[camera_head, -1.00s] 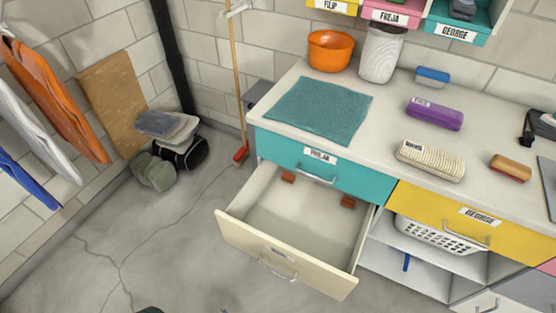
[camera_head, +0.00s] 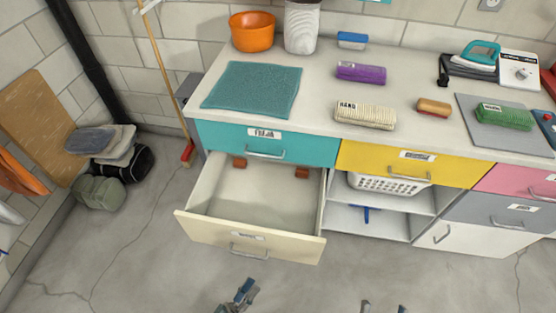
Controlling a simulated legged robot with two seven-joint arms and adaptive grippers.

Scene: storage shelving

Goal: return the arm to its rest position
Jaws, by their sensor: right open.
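My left gripper (camera_head: 241,293) shows at the bottom edge of the head view, in front of the open cream drawer (camera_head: 249,238). Its fingers look close together, but I cannot tell whether it is open or shut. My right gripper (camera_head: 384,307) barely shows at the bottom edge, further right. Its two fingertips are apart with nothing visible between them. Both grippers are apart from the drawer. Most of both arms is out of the frame. The drawer is pulled well out and holds two small brown blocks at its back.
The white worktop (camera_head: 325,88) carries a teal cloth (camera_head: 252,88), an orange pot (camera_head: 252,33), a purple pack (camera_head: 361,72) and an iron (camera_head: 475,56). A teal drawer (camera_head: 300,150) and a yellow drawer (camera_head: 365,160) are shut. Grey floor (camera_head: 130,250) lies free at left.

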